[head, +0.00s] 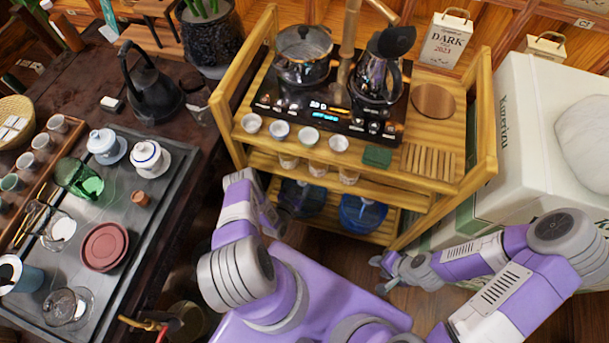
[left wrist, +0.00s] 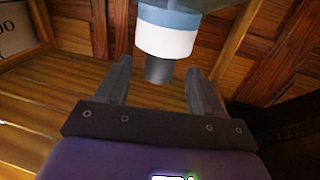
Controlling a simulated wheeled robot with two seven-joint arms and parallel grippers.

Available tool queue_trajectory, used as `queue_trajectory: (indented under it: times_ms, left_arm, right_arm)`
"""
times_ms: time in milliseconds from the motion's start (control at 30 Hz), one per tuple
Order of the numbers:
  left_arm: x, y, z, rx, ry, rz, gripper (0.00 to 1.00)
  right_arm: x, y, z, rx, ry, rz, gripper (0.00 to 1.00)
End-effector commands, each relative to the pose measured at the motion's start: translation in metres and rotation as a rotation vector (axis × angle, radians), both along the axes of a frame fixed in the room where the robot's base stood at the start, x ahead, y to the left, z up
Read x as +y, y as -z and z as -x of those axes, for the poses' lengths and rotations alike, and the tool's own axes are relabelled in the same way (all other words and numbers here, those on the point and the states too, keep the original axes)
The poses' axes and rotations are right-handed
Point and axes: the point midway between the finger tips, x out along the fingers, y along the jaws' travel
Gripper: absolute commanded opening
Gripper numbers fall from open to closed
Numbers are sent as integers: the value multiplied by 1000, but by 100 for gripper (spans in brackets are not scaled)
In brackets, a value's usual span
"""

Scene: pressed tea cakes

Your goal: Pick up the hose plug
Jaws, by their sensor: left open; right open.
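In the left wrist view a dark grey stub (left wrist: 159,69), which looks like the hose plug, sits below a white and blue band (left wrist: 167,38). My left gripper (left wrist: 159,66) is open, with one finger on each side of the stub and visible gaps; I see no grip on it. In the head view my left arm reaches to the cart's lower left, where its gripper is mostly hidden. I cannot make out the plug there. My right gripper (head: 380,268) is open and empty, low at the right of the cart.
A wooden cart (head: 478,165) holds a kettle (head: 377,72), a glass pot (head: 303,55) and small cups on top. Two blue jugs (head: 362,213) stand on its lower shelf. A tea table (head: 175,190) is at left, a large white box (head: 525,130) at right.

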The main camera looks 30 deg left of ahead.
Motion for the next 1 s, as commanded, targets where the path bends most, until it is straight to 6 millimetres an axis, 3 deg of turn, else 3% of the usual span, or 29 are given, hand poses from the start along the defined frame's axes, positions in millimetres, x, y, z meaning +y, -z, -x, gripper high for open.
queue_trajectory:
  times_ms: [233, 533, 867, 1000]
  left_arm:
    - [2, 1, -35, 0, 0, 0, 67]
    - [3, -1, -40, 2, 0, 1, 66]
    - [3, -1, -39, 2, 0, 1, 15]
    - [3, -1, -39, 2, 0, 1, 11]
  right_arm:
    - [0, 15, 0, 0, 0, 0, 43]
    - [0, 15, 0, 0, 0, 0, 43]
    - [0, 15, 0, 0, 0, 0, 43]
    - [0, 15, 0, 0, 0, 0, 43]
